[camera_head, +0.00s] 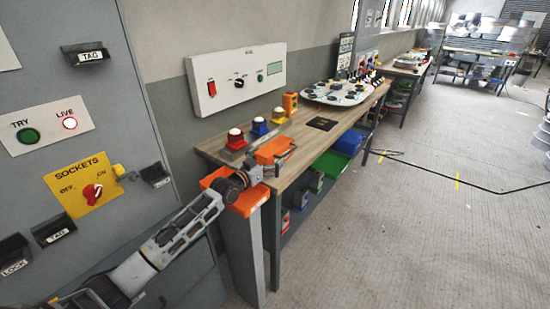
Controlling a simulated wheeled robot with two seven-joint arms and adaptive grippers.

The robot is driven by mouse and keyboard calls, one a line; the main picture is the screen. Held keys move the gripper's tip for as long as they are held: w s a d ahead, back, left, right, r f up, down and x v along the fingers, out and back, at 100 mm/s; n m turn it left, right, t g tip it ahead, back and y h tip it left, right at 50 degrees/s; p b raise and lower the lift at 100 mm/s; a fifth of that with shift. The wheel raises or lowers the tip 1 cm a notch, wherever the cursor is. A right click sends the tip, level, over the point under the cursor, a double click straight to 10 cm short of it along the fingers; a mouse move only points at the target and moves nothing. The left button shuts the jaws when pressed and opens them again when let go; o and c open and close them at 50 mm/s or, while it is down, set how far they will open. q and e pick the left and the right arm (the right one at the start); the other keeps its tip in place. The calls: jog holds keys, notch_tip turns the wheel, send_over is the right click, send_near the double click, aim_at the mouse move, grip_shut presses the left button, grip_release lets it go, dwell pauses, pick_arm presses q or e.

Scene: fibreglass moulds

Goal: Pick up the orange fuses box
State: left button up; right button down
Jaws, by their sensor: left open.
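An orange open-topped bin (247,203) sits at the near left end of the wooden workbench, above a grey post; a small pale label on its front is too small to read. A second orange piece (271,149) lies on the bench just behind my left gripper. I cannot read which of the two is marked for fuses. My left gripper (284,160) is open, reaching over the bin and the bench's near edge. My wrist and forearm hide part of the bin and its inside. I cannot tell whether the fingers touch the second orange piece. My right gripper is out of view.
Red (236,139), blue (260,126) and yellow (279,116) button units stand along the wall on the workbench (318,143). A small orange block (290,103) stands behind them. Green (331,166) and blue (348,142) bins sit below. A grey cabinet (120,130) stands left; floor at right is open, crossed by a cable.

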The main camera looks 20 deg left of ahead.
pick_arm(q)
jog(key=shift+w+d, duration=0.2)
jog(key=shift+w, duration=0.15)
dwell(0.3)
